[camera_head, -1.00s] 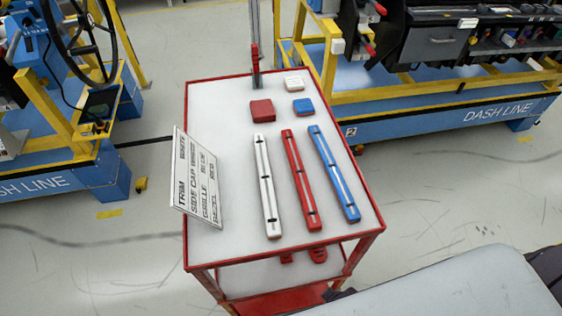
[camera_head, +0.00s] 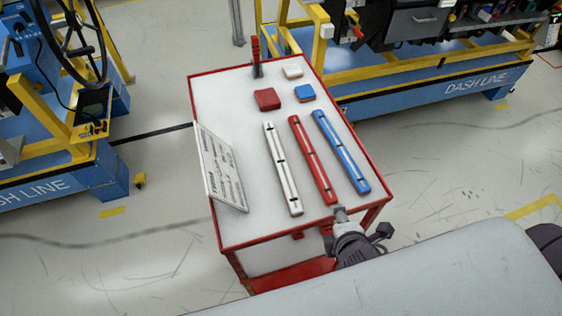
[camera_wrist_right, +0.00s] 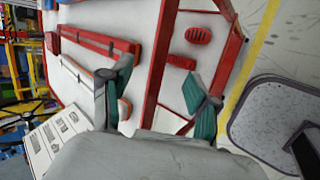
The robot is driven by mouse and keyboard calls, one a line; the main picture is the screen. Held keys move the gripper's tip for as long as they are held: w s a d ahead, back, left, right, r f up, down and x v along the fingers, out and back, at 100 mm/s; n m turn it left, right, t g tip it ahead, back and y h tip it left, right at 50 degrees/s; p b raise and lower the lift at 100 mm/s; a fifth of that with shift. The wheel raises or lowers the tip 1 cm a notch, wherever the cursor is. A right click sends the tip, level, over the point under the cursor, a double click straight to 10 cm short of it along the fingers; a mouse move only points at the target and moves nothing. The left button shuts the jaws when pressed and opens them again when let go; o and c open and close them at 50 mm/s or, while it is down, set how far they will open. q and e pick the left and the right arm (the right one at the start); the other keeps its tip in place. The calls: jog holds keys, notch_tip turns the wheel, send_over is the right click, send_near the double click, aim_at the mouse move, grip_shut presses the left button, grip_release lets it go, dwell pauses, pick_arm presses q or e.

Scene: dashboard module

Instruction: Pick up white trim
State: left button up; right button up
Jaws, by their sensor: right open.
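The white trim (camera_head: 283,168) is a long narrow strip with dark marks, lying flat on the cart top, left of the red trim (camera_head: 313,160) and the blue trim (camera_head: 341,151). In the right wrist view a pale strip that looks like the white trim (camera_wrist_right: 76,80) lies below the red trim (camera_wrist_right: 98,42), partly hidden by a finger. My right gripper (camera_head: 341,213) is at the cart's front edge, near the red trim's near end and apart from the white trim. Its teal fingers (camera_wrist_right: 160,97) are spread and empty. My left gripper is not in view.
The red-edged cart top (camera_head: 235,110) also carries a printed sign (camera_head: 221,170) at left. Red (camera_head: 267,99), blue (camera_head: 305,93) and white (camera_head: 292,72) caps lie behind the trims. Blue and yellow dash-line stands (camera_head: 415,108) flank the cart.

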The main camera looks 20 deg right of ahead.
jog(key=w+a+r+n+t, duration=0.1)
jog(key=a+r+n+t, duration=0.15)
jog(key=n, duration=0.55)
jog(key=n+t+y, duration=0.2)
jog(key=n+t, duration=0.1)
jog(key=n, duration=0.8)
send_near(289, 185)
jog(key=x, duration=0.2)
jog(key=p+x, duration=0.1)
jog(key=x, duration=0.1)
jog(key=shift+w+r, duration=0.1)
jog(key=shift+r, duration=0.1)
jog(key=shift+f+p+x, duration=0.2)
jog(key=shift+p+x, duration=0.5)
jog(key=shift+x, duration=2.3)
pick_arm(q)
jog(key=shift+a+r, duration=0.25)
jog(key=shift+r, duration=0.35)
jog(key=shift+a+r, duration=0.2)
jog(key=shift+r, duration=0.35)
pick_arm(e)
jog(key=shift+s, duration=0.2)
grip_shut()
